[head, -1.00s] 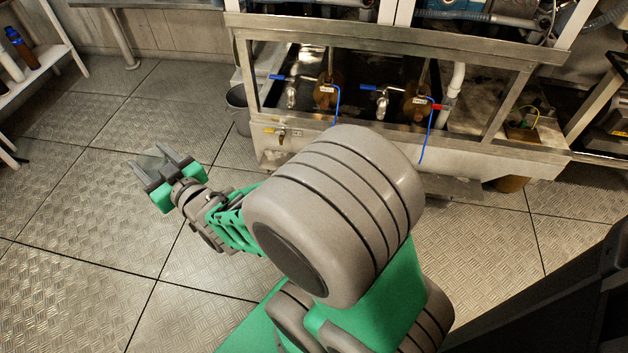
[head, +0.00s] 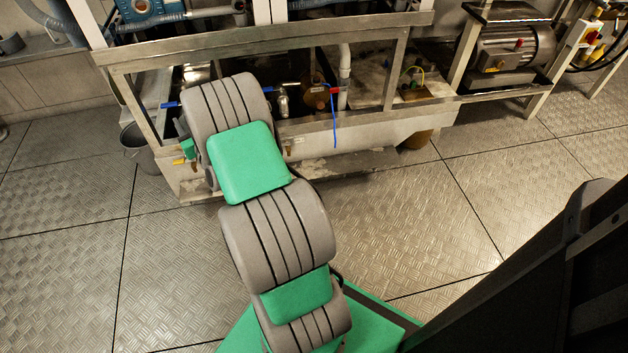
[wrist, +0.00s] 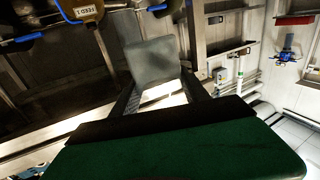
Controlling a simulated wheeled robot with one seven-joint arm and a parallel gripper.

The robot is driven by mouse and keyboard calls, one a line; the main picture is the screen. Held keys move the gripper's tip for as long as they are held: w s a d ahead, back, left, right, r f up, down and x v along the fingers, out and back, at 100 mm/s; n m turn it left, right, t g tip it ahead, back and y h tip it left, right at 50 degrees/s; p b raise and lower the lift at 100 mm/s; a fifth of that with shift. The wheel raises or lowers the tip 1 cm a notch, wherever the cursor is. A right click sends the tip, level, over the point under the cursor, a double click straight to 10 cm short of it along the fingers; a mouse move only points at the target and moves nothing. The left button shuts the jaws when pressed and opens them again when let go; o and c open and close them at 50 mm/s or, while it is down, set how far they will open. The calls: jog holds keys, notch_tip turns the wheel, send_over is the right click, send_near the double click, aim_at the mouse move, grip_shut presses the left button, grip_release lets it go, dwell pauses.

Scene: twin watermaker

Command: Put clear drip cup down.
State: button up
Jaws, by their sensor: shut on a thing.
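The clear drip cup (wrist: 152,62) shows in the wrist view as a greyish, see-through piece between the two dark fingers. My gripper (wrist: 158,88) is shut on it. In the head view my own arm hides the cup and nearly all of the gripper; only a small green part shows at the left of the arm, in front of the metal-framed trough bench (head: 370,125). I cannot tell whether the cup touches anything beneath it.
A brown vessel with a white tag (wrist: 85,10) hangs close by at the wrist view's upper left. A grey bucket (head: 133,136) stands left of the bench. A motor (head: 515,52) sits on a stand at the right. The floor (head: 400,215) in front is clear.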

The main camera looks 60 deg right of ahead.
jog(key=s+d+f+m+g+h, duration=0.25)
jog(key=s+d+f, duration=0.45)
jog(key=d+f, duration=0.45)
jog(key=s+d+f+m+g+h, duration=0.2)
jog(key=s+d+f+h, duration=0.2)
jog(key=s+d+f, duration=0.7)
jog(key=s+d+f+m+g+h, duration=0.2)
jog(key=s+d+f+g, duration=0.15)
jog(key=s+f, duration=0.45)
jog(key=s+d+f+m+g+h, duration=0.1)
jog(key=s+d+f+m+g, duration=0.15)
jog(key=s+d+f, duration=0.6)
jog(key=shift+t, duration=0.55)
jog(key=shift+w+d+r+b, duration=0.25)
jog(key=shift+w+d+b, duration=0.5)
jog(key=shift+b, duration=0.95)
jog(key=shift+w+d+r+b, duration=0.25)
jog(key=shift+w+d+b, duration=0.2)
jog(key=shift+w+b, duration=0.95)
jog(key=shift+w+d+r+b, duration=0.25)
jog(key=shift+w+d+b, duration=0.3)
jog(key=shift+b, duration=1.5)
jog(key=shift+w+d, duration=1.4)
jog(key=shift+d, duration=0.15)
jog(key=shift+f, duration=0.5)
